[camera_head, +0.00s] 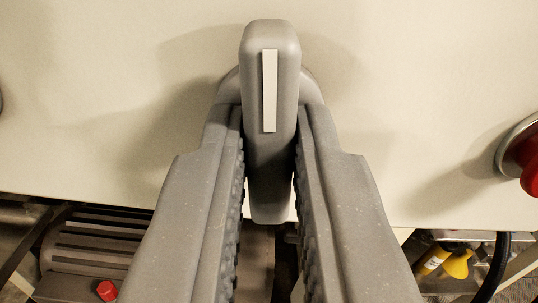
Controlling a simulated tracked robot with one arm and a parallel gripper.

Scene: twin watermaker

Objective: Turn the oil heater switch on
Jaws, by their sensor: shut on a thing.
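The oil heater switch (285,90) is a grey rotary knob with a raised bar handle and a white marker strip, on a cream panel (400,70). The bar looks almost upright in the picture. My gripper (268,125) is shut on the bar, with one ridged finger on each side of it. The fingers hide part of the knob's round base. No label for the switch shows.
A red button or lamp in a metal ring (522,155) sits on the panel at the right edge. Below the panel's lower edge are a dark ribbed unit (95,240), a small red cap (107,290), yellow parts (456,264) and a black hose (497,265).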

